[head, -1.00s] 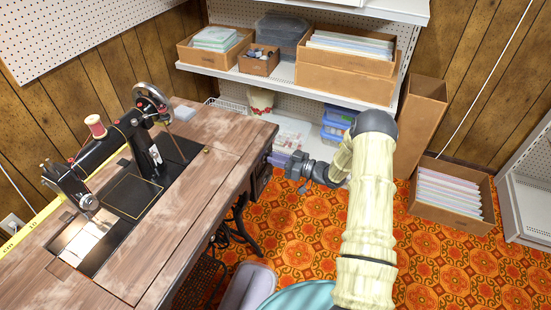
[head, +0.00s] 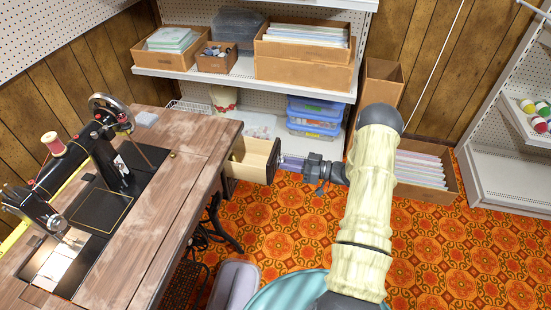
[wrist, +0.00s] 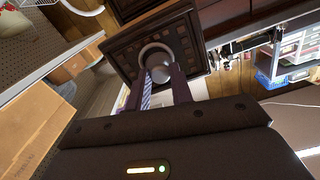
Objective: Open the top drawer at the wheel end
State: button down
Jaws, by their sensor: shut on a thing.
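The top drawer (head: 256,160) at the wheel end of the sewing table (head: 165,150) is pulled out, and its light wooden inside shows in the head view. In the wrist view its dark carved front (wrist: 200,45) faces me, with a round ring pull (wrist: 155,57) on it. My gripper (head: 283,163) is at the drawer front, to the right of the table. In the wrist view my gripper's fingers (wrist: 160,85) are shut on the ring pull. The handwheel (head: 110,108) of the black sewing machine stands above on the table top.
Shelves (head: 240,82) with boxes stand behind the drawer. Blue plastic bins (head: 316,113) sit on the lower shelf. A cardboard box of papers (head: 425,170) stands on the floor to the right of my arm. Orange patterned floor (head: 265,215) is clear in front of the table.

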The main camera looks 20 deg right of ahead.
jog(key=shift+v, duration=1.65)
jog(key=c, duration=1.2)
grip_release()
jog(key=shift+c, duration=0.2)
jog(key=v, duration=1.7)
jog(key=shift+p, duration=0.3)
jog(key=shift+s+d+f, duration=0.1)
